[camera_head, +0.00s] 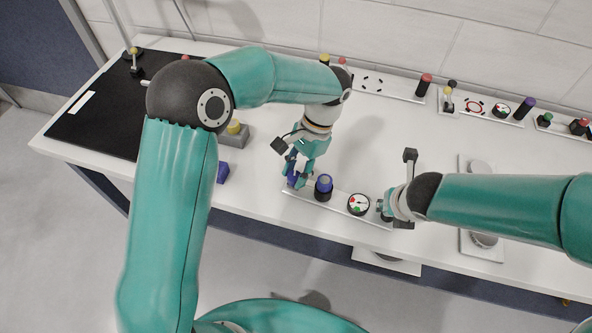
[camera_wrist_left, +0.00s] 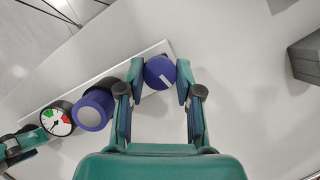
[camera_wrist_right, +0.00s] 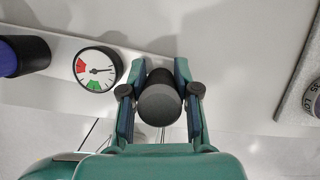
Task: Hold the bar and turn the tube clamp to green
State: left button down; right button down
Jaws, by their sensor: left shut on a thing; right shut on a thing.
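A narrow white plate (camera_head: 340,207) lies near the table's front edge. It carries a purple-blue cylinder (camera_head: 323,190) and a dial (camera_head: 358,204) with red and green sectors; the dial also shows in the right wrist view (camera_wrist_right: 97,69). Its needle points to the white part, outside both sectors. My left gripper (camera_head: 294,176) is shut on a blue knob (camera_wrist_left: 160,72) with a white line, at the plate's left end. My right gripper (camera_head: 384,207) is shut on a black cylinder (camera_wrist_right: 159,100) at the right end. I cannot tell which part is the tube clamp or the bar.
Grey block with a yellow button (camera_head: 234,133) and a small blue block (camera_head: 223,172) are left of my left gripper. More plates with knobs and dials (camera_head: 475,106) line the back. A grey plate with round parts (camera_head: 468,240) lies partly under my right arm.

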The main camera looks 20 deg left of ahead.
pick_arm(q)
jog(key=m+t, duration=0.1)
jog(key=m, duration=0.2)
jog(key=m+t+y, duration=0.1)
jog(key=m, duration=0.2)
jog(key=shift+y, duration=0.3)
jog(key=shift+m, duration=0.3)
jog(key=c, duration=0.8)
grip_release()
jog(key=shift+o, duration=0.2)
jog(key=shift+d, duration=0.1)
jog(key=v, duration=1.2)
